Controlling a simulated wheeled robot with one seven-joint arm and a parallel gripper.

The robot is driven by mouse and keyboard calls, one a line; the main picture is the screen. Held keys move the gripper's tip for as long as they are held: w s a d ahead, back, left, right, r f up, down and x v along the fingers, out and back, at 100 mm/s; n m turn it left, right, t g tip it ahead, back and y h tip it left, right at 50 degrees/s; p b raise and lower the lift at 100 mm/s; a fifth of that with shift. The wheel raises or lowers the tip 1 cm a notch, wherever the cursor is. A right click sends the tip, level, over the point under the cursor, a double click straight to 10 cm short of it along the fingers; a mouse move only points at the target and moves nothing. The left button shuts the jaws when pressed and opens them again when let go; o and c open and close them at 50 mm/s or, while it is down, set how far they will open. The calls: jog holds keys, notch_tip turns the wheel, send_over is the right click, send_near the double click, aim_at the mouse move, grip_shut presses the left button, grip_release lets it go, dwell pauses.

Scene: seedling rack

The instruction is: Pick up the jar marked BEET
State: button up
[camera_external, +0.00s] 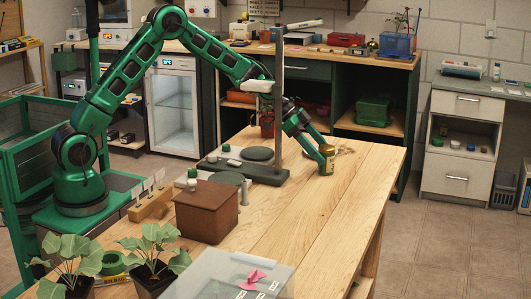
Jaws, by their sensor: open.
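A small jar with a golden-brown body (327,168) stands on the wooden table near its far right edge. Its label is too small to read, so I cannot tell whether it says BEET. My gripper (325,150) reaches down from the upper left and is at the top of this jar. It is open. The fingers are small here and partly merge with the jar, so I cannot tell whether they touch it.
A dark stand with a tall grey post (281,110) rises close left of my forearm. A brown box (207,209), potted seedlings (156,254) and a clear panel with a pink piece (215,280) occupy the near left. The table's right side (345,205) is clear.

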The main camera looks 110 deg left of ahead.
jog(key=x, duration=0.2)
jog(key=shift+w+d+f, duration=0.1)
jog(key=shift+w+f, duration=0.15)
jog(key=c, duration=1.2)
jog(key=shift+r, duration=0.1)
